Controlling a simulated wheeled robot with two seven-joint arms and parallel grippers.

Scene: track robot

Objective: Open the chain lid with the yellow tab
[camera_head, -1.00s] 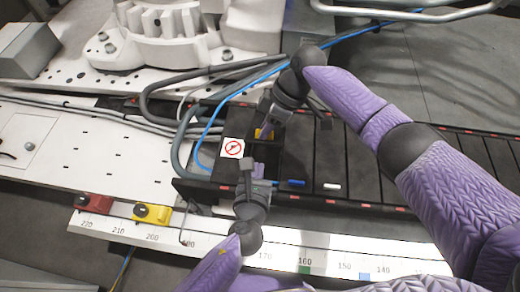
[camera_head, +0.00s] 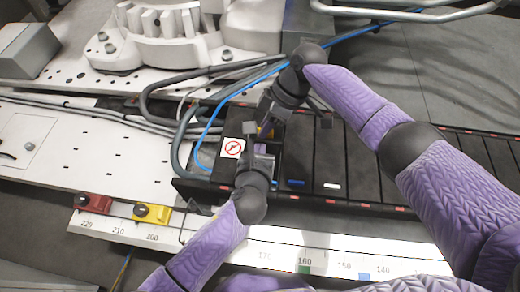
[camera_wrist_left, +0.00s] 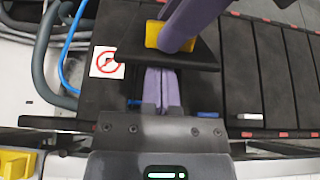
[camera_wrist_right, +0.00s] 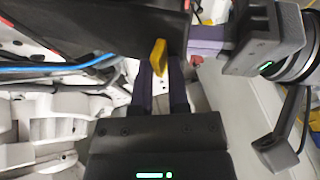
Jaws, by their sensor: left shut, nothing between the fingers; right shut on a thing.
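The chain lid is a dark panel with a yellow tab (camera_head: 263,132) on the black cable chain. In the left wrist view the lid (camera_wrist_left: 205,52) is tilted up at its near edge, over a dark opening. My right gripper (camera_head: 266,118) is shut on the yellow tab, which shows between its purple fingers in the right wrist view (camera_wrist_right: 157,55). My left gripper (camera_head: 261,148) is shut and empty, close to the lid's near side. Its fingertips (camera_wrist_left: 161,70) reach under or against the lid edge; contact cannot be told.
A white no-touch style sticker (camera_head: 232,148) marks the chain segment to the left. Blue (camera_head: 295,182) and white (camera_head: 332,186) pieces lie on the chain's near side. A blue cable (camera_head: 208,130) and grey hoses run behind. Red (camera_head: 95,203) and yellow (camera_head: 152,213) blocks sit on the scale rail.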

